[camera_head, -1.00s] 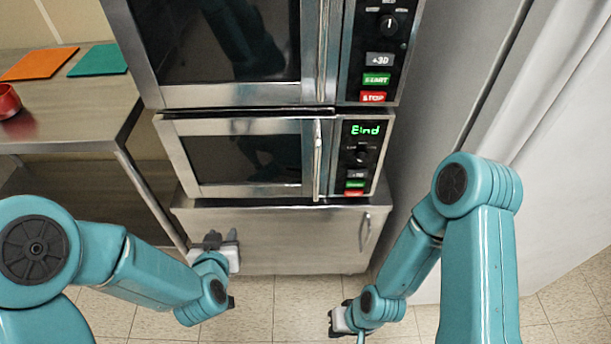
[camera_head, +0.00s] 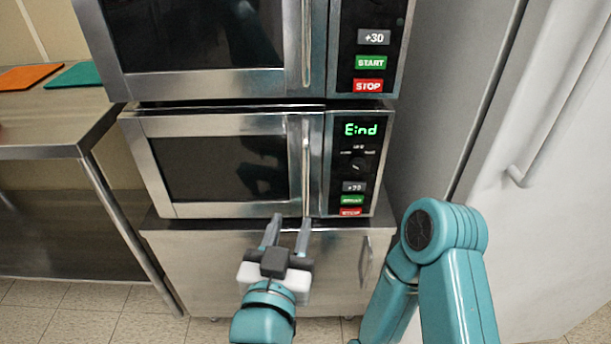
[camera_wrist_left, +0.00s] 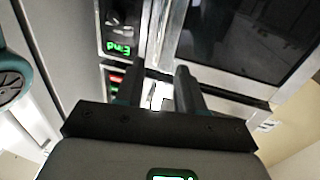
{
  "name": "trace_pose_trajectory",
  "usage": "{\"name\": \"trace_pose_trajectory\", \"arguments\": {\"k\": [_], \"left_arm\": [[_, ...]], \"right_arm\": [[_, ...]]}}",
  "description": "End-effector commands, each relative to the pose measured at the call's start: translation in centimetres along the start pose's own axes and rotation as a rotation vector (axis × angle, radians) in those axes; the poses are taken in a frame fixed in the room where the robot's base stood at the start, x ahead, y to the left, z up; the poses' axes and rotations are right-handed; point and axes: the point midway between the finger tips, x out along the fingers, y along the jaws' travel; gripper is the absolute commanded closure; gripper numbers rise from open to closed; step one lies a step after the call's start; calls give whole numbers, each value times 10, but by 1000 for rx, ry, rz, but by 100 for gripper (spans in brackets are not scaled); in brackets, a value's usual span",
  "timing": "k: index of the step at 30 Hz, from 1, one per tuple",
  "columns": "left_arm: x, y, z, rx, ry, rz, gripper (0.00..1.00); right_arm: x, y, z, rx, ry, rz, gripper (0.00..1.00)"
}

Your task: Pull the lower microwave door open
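The lower microwave (camera_head: 225,165) stands on a steel cabinet, and its door looks closed. Its vertical steel handle (camera_head: 306,165) is at the door's right edge, beside the panel with a green display. My left gripper (camera_head: 288,222) is open and empty, with its fingers pointing at the lower end of the handle. In the left wrist view the open fingers (camera_wrist_left: 158,88) show in front of the microwave, with a bright strip between them; I cannot tell how near the handle is. My right arm is at the lower right, and its gripper is out of view.
An upper microwave (camera_head: 200,85) sits directly on top of the lower one. A steel cabinet (camera_head: 200,260) is below. A steel table (camera_head: 50,130) with orange and teal mats is at left. A white door with a handle (camera_head: 520,175) is at right.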

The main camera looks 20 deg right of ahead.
Motion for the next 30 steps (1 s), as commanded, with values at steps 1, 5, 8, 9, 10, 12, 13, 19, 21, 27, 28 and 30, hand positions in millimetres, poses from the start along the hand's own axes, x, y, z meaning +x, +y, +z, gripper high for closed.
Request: {"name": "trace_pose_trajectory", "arguments": {"k": [1, 5, 8, 9, 10, 12, 13, 19, 21, 27, 28, 30], "left_arm": [[9, -1, 1, -1, -2, -4, 62], [39, -1, 1, 0, -1, -5, 62], [63, -1, 2, 0, -2, -6, 62], [73, -1, 2, 1, -2, -6, 62], [80, -1, 2, 0, -1, -6, 62], [97, -1, 1, 0, -1, -7, 62], [104, -1, 2, 0, -3, -7, 62], [138, -1, 1, 0, -2, -7, 62], [145, -1, 2, 0, -3, -6, 62], [153, -1, 1, 0, -2, -6, 62], [153, -1, 1, 0, -2, -6, 62], [153, -1, 1, 0, -2, -6, 62]], "right_arm": [[0, 0, 0, 0, 0, 0, 100], [2, 0, 0, 0, 0, 0, 100], [3, 1, 0, 0, 0, 0, 100], [3, 1, 0, 0, 0, 0, 100], [3, 1, 0, 0, 0, 0, 100], [4, 1, 0, 0, 0, 0, 100], [4, 2, 0, 0, 0, 0, 100], [5, 2, 0, 0, 0, 0, 100], [5, 2, 0, 0, 0, 0, 100], [6, 2, 0, 0, 0, 0, 100], [6, 2, 0, 0, 0, 0, 100], [6, 2, 0, 0, 0, 0, 100]]}}
